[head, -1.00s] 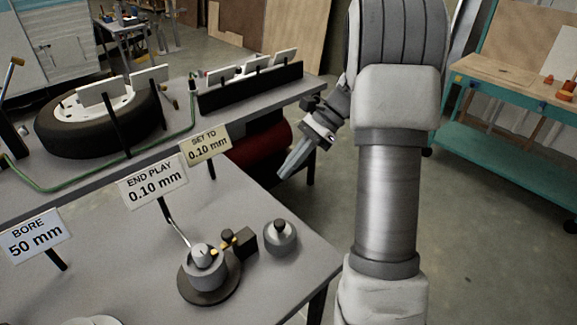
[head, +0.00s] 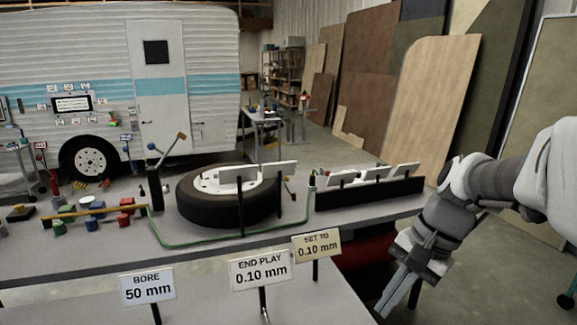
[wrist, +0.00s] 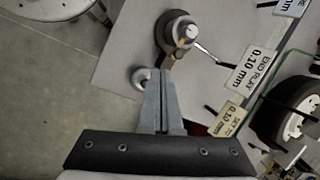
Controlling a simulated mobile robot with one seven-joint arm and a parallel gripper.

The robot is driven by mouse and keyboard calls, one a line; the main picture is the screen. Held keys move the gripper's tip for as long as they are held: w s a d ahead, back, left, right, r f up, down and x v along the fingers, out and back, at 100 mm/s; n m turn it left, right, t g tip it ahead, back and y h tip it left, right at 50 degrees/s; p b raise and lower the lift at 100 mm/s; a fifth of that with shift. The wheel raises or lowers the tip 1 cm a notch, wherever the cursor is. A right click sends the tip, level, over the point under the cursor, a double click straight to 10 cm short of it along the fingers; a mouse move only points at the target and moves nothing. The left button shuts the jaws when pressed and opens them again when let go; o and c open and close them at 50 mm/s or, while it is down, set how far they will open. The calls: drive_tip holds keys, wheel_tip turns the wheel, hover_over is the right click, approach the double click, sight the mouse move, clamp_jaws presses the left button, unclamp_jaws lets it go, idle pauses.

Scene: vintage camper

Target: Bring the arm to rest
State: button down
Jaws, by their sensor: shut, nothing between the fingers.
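My gripper (head: 400,290) is at the right of the head view, held in the air beside the right end of the benches and pointing down and to the left. Its two grey fingers lie together, shut and empty. In the wrist view my gripper (wrist: 165,85) also shows shut. Beyond its tips there, a grey table carries a round metal fixture (wrist: 178,28) on a dark base, and a small knobbed weight (wrist: 140,76) shows beside the fingers. No contact with either is visible.
A tyre (head: 215,205) lies on the back bench, with a black rack (head: 370,192) to its right. Signs read "BORE 50 mm" (head: 148,287), "END PLAY 0.10 mm" (head: 260,269) and "SET TO 0.10 mm" (head: 316,246). A camper (head: 100,60) and leaning boards (head: 430,110) stand behind.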

drive_tip(key=s+a+r+n+t+h, duration=0.2)
drive_tip(key=s+r+n+t+h, duration=0.1)
drive_tip(key=s+n, duration=0.6)
drive_tip(key=shift+s+a+t+h+p, duration=0.2)
drive_tip(key=shift+s+t+h+p, duration=0.4)
drive_tip(key=shift+t, duration=0.5)
